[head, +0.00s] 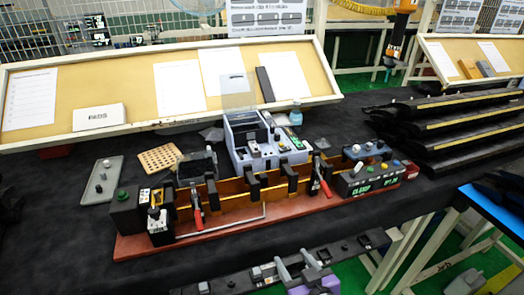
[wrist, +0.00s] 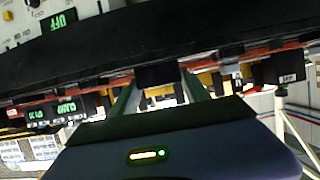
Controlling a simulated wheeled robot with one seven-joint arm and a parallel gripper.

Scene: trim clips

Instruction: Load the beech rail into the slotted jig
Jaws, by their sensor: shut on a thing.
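The slotted jig (head: 190,233) is a long reddish-brown base on the bench, with upright golden walls, black slotted blocks and red-handled clamps. A long, dark rail-like bar (head: 345,249) with small blocks lies across the bottom of the head view, in front of the jig. It does not look beech-coloured. My gripper (head: 296,264) is at this bar, apart from the jig. In the wrist view my gripper (wrist: 160,84) has its two green fingers on either side of a black block (wrist: 157,73) below a wide dark band. The fingertip contact is partly hidden.
A grey control box (head: 250,128) stands behind the jig. A grey tray (head: 98,187) and a perforated tan board (head: 159,158) lie at left. Stacked black strips (head: 450,115) fill the right. A blue-topped stand (head: 492,207) is at lower right. Bare bench shows at lower left.

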